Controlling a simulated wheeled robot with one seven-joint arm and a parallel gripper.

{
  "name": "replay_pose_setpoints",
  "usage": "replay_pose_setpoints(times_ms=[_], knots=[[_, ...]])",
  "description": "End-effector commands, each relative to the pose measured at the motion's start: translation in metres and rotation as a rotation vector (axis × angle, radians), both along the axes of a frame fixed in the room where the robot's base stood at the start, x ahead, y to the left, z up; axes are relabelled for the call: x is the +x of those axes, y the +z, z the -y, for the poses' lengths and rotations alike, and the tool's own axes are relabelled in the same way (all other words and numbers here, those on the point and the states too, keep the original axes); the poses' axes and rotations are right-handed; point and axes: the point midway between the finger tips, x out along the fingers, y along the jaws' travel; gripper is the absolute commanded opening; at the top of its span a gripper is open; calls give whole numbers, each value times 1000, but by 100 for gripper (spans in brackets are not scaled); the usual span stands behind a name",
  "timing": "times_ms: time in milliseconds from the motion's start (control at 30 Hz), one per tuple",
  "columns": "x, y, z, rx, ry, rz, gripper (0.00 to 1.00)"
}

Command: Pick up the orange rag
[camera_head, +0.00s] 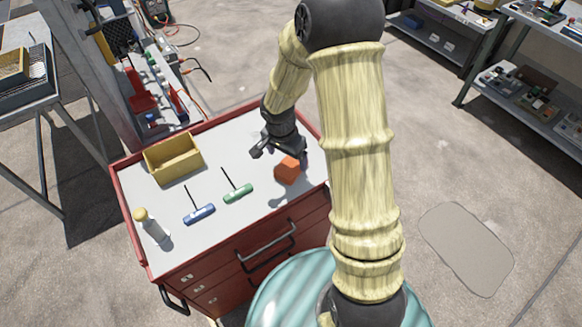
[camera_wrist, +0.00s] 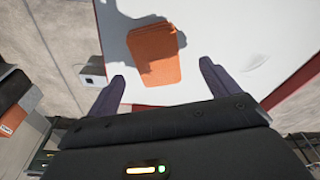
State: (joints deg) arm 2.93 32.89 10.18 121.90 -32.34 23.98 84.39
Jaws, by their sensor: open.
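The orange rag (camera_head: 288,171) sits as a small folded block on the white top of a red tool cabinet (camera_head: 160,222), near its right edge. In the wrist view the rag (camera_wrist: 154,55) lies ahead of the fingers, roughly centred between them and a little left. My gripper (camera_head: 278,154) is open and empty, close above and beside the rag. In the wrist view its two dark fingers (camera_wrist: 163,82) are spread apart, with the rag beyond the tips. I cannot tell the exact height of the fingers above the top.
A yellow bin (camera_head: 173,158), a blue-handled tool (camera_head: 199,214), a green-handled tool (camera_head: 238,193) and a bottle with a yellowish cap (camera_head: 151,228) stand or lie left of the rag. A shelf (camera_head: 528,85) stands at right. Open floor lies right of the cabinet.

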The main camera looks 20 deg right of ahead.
Motion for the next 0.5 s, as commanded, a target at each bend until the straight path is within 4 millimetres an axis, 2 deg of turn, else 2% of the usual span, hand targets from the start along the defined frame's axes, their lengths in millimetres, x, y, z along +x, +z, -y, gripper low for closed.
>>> replay_pose_setpoints(times_ms=[300,500], knots=[[2,-40,11,1,1,-4,87],[3,-45,11,2,0,-1,87]])
